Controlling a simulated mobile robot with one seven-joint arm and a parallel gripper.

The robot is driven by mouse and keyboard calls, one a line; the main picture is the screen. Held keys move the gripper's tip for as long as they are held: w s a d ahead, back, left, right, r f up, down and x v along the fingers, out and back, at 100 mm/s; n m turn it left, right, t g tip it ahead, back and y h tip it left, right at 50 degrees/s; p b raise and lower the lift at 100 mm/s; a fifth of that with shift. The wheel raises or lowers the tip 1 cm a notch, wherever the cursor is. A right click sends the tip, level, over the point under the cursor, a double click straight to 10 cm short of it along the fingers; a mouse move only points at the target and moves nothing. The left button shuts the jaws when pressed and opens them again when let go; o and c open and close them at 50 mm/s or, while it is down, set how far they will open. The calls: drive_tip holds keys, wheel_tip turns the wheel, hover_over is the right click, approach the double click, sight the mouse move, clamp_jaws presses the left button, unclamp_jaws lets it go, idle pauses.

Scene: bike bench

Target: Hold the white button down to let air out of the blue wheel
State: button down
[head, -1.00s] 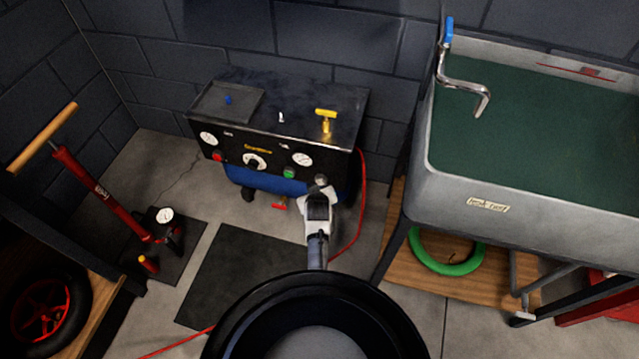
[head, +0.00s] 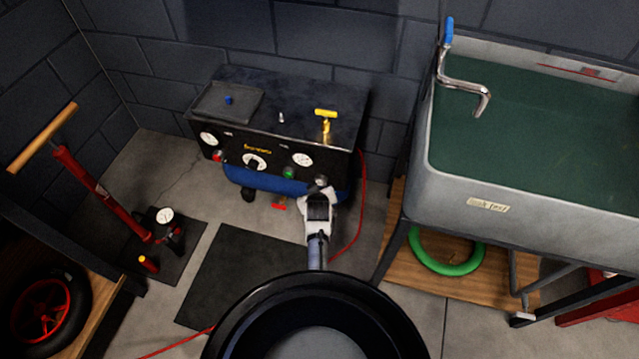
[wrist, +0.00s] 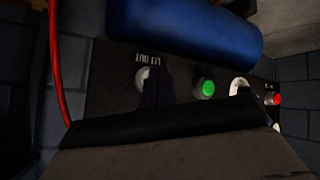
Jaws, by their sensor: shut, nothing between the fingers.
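The pale button (wrist: 143,75) beside the "LET OUT" label shows in the wrist view, partly covered by my dark fingers. In the head view it is the small round knob (head: 321,181) at the right end of the black compressor panel. My gripper (wrist: 158,88) is shut and empty, with its fingertips at this button. I cannot tell whether they touch it or press it in. The head view also shows my gripper (head: 321,191) just below the button. No blue wheel can be made out in either view.
A green button (head: 289,173), dials and a red button (head: 217,156) share the panel, above the blue tank (head: 265,181). A red hose (head: 363,200) runs down on the right. The sink (head: 520,200) stands at right, the red floor pump (head: 100,190) at left.

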drive_tip(key=shift+w, duration=0.1)
idle(0.6)
drive_tip(key=shift+w+d, duration=0.1)
drive_tip(key=shift+w, duration=0.25)
drive_tip(key=shift+w+d, duration=0.15)
drive_tip(key=shift+w, duration=0.25)
idle(2.0)
idle(0.4)
drive_tip(key=shift+s+a+p, duration=0.25)
drive_tip(key=shift+s+p, duration=0.05)
drive_tip(key=shift+s, duration=0.5)
drive_tip(key=shift+s, duration=0.1)
drive_tip(key=s+p, duration=0.1)
drive_tip(key=s+a, duration=0.1)
drive_tip(key=s, duration=0.1)
drive_tip(key=s+p, duration=0.1)
drive_tip(key=shift+s+a+p, duration=0.3)
drive_tip(key=shift+p, duration=0.05)
